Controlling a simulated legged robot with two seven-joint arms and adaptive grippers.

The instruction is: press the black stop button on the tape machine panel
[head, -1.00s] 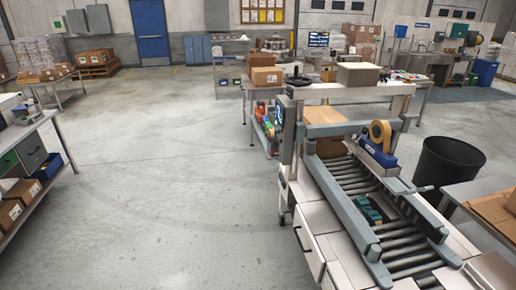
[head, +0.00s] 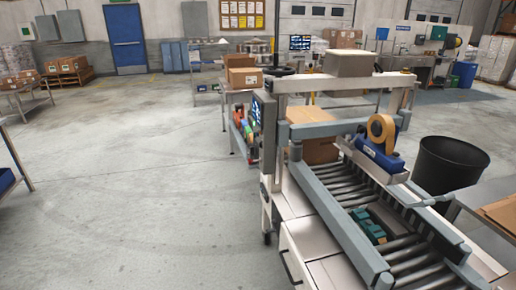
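The tape machine (head: 297,127) stands right of centre in the head view, a grey and white frame over a roller bed (head: 352,190). A blue tape head with a tan tape roll (head: 381,131) sits on it. A dark control panel (head: 257,111) is on the machine's left side, seen at a steep angle. The black stop button cannot be made out on it. Neither of my grippers is in view.
A cardboard box (head: 319,150) sits on the rollers inside the machine, and green items (head: 368,226) lie nearer on the bed. A black bin (head: 447,166) stands right of it. Open concrete floor (head: 130,190) lies to the left.

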